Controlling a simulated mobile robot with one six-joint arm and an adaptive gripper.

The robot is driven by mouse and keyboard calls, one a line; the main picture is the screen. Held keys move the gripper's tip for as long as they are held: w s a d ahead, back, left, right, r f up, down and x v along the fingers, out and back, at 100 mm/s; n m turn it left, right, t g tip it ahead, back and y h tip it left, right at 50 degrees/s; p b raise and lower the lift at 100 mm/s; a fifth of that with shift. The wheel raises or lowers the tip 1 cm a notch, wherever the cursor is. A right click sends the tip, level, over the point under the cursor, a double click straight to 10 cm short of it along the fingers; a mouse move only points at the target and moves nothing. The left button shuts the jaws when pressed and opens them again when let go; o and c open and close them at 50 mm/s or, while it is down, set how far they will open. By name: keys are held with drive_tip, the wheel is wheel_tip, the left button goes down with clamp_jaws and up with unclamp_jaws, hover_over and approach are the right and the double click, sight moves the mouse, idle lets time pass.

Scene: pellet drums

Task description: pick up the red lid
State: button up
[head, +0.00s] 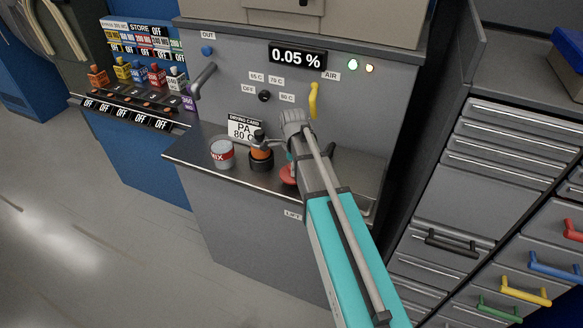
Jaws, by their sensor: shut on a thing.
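The red lid (288,175) shows as a small red patch on the left side of my arm, low over the bench; most of it is hidden behind the arm. My gripper (291,162) is at the lid, largely hidden by my own wrist and forearm, and is shut on it. Its fingertips cannot be made out clearly. I cannot tell whether the lid touches the bench top.
Left of the lid, an orange container with a dark top (261,152) stands in a dark ring, beside a MIX can (222,153). A yellow handle (313,100) is on the panel behind. Drawer cabinets (515,150) stand to the right; open floor (110,250) lies left.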

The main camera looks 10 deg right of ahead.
drive_tip(key=shift+r+p, duration=2.85)
drive_tip(key=shift+r, duration=0.4)
drive_tip(key=shift+r+p, duration=1.35)
drive_tip(key=shift+r, duration=0.05)
drive_tip(key=shift+s+f, duration=0.1)
drive_tip(key=shift+s, duration=0.1)
